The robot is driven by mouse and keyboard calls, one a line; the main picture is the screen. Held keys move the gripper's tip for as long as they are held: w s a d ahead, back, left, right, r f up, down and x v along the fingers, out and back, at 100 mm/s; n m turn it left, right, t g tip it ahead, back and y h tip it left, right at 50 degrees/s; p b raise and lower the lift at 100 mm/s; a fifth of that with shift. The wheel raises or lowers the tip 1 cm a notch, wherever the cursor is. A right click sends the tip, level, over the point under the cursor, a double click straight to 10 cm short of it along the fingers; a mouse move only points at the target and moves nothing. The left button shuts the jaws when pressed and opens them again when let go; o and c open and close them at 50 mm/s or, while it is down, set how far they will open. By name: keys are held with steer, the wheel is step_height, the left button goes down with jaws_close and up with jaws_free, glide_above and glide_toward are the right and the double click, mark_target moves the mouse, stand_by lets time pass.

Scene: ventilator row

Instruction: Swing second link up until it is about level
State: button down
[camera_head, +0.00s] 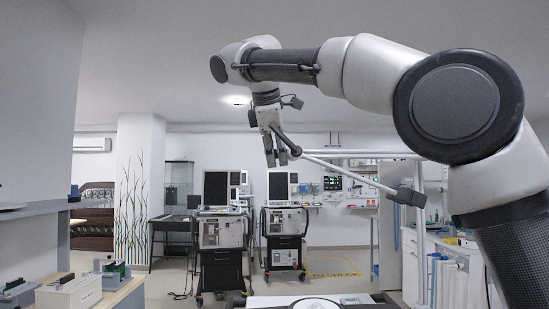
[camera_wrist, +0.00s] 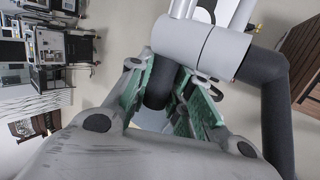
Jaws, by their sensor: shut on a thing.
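A thin pale link (camera_head: 350,174) slants in the head view from a dark joint block (camera_head: 405,196) at its lower right up to my gripper (camera_head: 281,156) at its upper left. It is tilted, with its gripper end higher in the picture. My gripper points down and is shut on the link's end. In the wrist view, a dark cylindrical end (camera_wrist: 158,88) lies between my green-padded fingers (camera_wrist: 163,95). The fingers hide part of it. How the joint block is carried is unclear against the pale rails behind.
Two ventilator carts, one at left (camera_head: 221,245) and one at right (camera_head: 284,235), stand behind. A side bench (camera_head: 120,298) with small devices is at left. A cluttered counter (camera_head: 460,260) is at right. Open floor lies between the carts and the right side.

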steer(key=shift+d, duration=0.1)
steer(key=c, duration=1.3)
jaws_free()
steer(key=v, duration=0.7)
steer(key=shift+s+r, duration=0.1)
steer(key=shift+r, duration=0.1)
